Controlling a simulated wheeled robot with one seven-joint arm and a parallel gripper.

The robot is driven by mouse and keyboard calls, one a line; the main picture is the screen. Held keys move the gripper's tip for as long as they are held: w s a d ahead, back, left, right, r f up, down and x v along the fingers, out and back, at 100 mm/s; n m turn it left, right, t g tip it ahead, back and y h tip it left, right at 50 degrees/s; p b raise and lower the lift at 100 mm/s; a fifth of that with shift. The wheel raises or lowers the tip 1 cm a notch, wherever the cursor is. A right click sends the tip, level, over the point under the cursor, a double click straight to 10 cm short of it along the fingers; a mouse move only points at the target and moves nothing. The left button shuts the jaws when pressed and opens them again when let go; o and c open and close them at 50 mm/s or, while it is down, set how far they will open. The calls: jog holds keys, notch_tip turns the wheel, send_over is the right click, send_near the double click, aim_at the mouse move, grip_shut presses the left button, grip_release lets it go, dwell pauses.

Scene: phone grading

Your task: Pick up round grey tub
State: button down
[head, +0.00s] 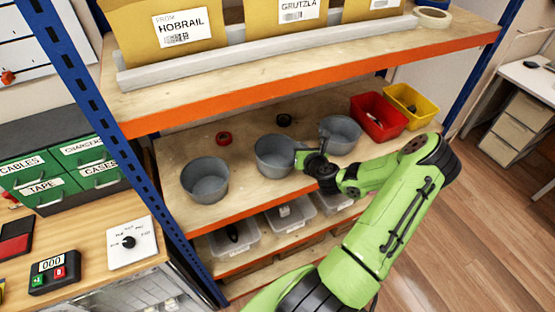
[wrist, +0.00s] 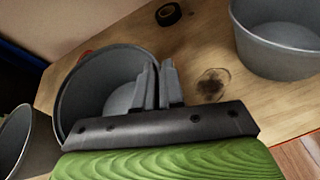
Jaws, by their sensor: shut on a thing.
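Three round grey tubs are on the middle wooden shelf. My gripper (head: 300,158) is at the right side of the middle tub (head: 270,152). In the wrist view my gripper (wrist: 158,72) is shut on this tub's wall (wrist: 72,82), with one finger inside the rim and one outside. The tub is upright and looks empty; I cannot tell whether its base touches the shelf. The left tub (head: 204,182) also shows at the wrist view's left edge (wrist: 14,140). The right tub (head: 340,135) also shows at the wrist view's upper right (wrist: 275,48).
Red (head: 378,117) and yellow (head: 410,105) bins stand at the shelf's right end. A red tape roll (head: 223,138) and a black one (head: 284,119) lie behind the tubs. The shelf above (head: 300,68) holds labelled boxes. Clear trays (head: 285,215) sit below.

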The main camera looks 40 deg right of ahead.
jog(key=shift+s+a, duration=0.2)
jog(key=shift+r, duration=0.15)
